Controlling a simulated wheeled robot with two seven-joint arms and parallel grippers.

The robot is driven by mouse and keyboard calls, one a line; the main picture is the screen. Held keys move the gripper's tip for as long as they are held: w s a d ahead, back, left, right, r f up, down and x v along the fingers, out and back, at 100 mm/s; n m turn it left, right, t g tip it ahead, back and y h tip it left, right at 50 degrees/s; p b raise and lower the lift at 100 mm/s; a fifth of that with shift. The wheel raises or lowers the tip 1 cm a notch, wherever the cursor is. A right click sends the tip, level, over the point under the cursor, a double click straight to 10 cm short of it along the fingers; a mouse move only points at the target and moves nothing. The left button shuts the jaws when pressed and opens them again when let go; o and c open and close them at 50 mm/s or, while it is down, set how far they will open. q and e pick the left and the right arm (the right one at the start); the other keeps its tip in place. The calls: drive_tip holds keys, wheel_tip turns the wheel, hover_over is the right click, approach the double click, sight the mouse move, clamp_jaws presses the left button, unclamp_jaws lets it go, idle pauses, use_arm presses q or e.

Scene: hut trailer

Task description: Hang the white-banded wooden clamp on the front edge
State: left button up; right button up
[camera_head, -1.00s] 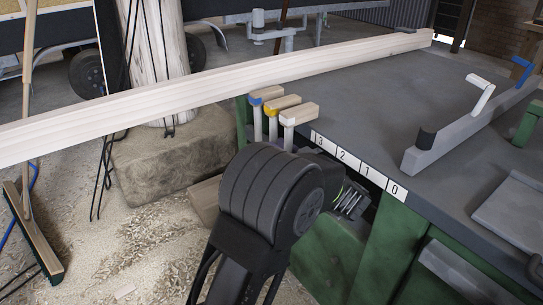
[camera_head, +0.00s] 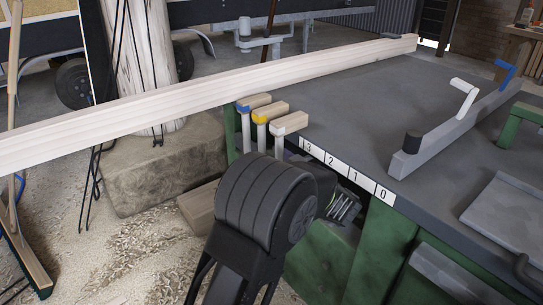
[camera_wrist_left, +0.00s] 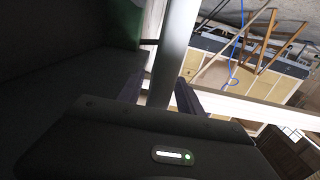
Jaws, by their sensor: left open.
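Three wooden clamps hang side by side at the left end of the bench's front edge. The white-banded clamp (camera_head: 289,124) is the nearest, with the yellow-banded clamp (camera_head: 270,112) and blue-banded clamp (camera_head: 253,102) behind it. My black left wrist stands in front of the bench and hides the lower part of the white-banded clamp's bar. My left gripper (camera_wrist_left: 158,94) is open in the left wrist view. A grey upright bar (camera_wrist_left: 174,50) shows between its fingers; I cannot tell which clamp it belongs to, or whether the fingers touch it. My right gripper is not in view.
Number labels (camera_head: 350,174) from 3 to 0 run along the front edge of the grey bench top (camera_head: 360,110). A long pale beam (camera_head: 210,88) crosses behind the clamps. A grey fence with a white crank (camera_head: 463,97) stands to the right. The middle bench top is clear.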

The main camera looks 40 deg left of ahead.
use_arm(q)
drive_tip(key=shift+d, duration=0.1)
drive_tip(key=p+v, duration=0.2)
drive_tip(key=v, duration=0.5)
drive_tip(key=shift+d+p, duration=0.3)
drive_tip(key=shift+s, duration=0.15)
